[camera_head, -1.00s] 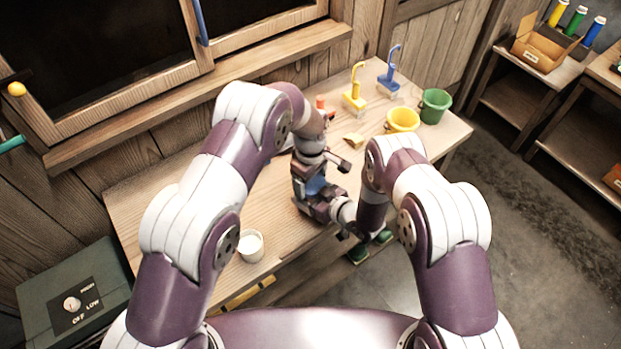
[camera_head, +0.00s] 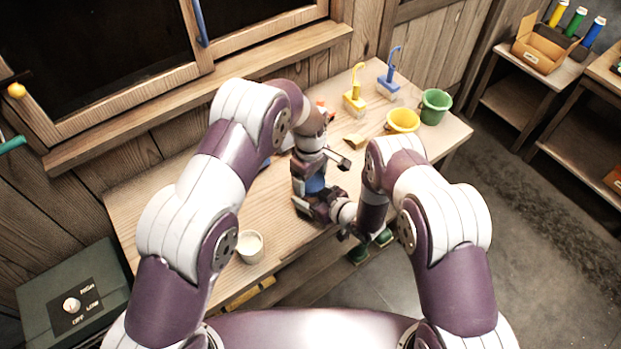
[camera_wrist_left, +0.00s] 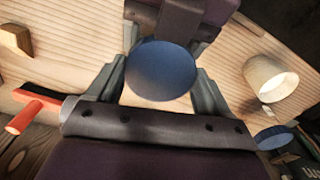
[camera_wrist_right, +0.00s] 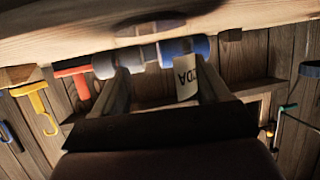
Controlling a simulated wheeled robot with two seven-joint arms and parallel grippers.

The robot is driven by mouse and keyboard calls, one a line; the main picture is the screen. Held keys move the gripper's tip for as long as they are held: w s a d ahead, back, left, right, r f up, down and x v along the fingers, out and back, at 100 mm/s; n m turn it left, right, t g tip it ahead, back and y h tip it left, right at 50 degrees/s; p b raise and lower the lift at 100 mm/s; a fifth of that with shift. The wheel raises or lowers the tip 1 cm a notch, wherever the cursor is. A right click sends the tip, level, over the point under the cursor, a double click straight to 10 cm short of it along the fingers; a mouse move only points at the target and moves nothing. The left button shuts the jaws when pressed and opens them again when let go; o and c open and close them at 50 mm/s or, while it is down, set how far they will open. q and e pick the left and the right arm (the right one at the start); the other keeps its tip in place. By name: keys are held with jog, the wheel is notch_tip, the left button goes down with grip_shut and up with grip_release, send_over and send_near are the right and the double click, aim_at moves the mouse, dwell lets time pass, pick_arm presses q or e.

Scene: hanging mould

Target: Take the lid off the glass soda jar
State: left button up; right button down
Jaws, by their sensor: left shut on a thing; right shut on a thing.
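The glass soda jar stands in the grip of my right gripper (camera_wrist_right: 160,75). In the right wrist view its white label (camera_wrist_right: 187,88), with dark letters, shows beside one finger, and the clear glass lets the wall show through. The round blue lid (camera_wrist_left: 160,70) lies between the fingers of my left gripper (camera_wrist_left: 163,78), which is shut on its sides. In the head view, blue (camera_head: 315,184) shows between my two grippers at the table's front. My arm parts hide most of the jar there, so I cannot tell whether lid and jar touch.
A cream cup (camera_head: 250,246) stands on the wooden table (camera_head: 155,215), left of my grippers. Yellow (camera_head: 355,98) and blue (camera_head: 388,85) brushes stand near the wall. A green-grey box (camera_head: 75,300) is at lower left.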

aim_at(311, 180)
pick_arm(q)
jog(key=shift+d+r, duration=0.1)
jog(key=shift+r, duration=0.45)
pick_arm(e)
jog(key=shift+f, duration=0.1)
pick_arm(q)
notch_tip(311, 180, up, 4)
pick_arm(e)
grip_release()
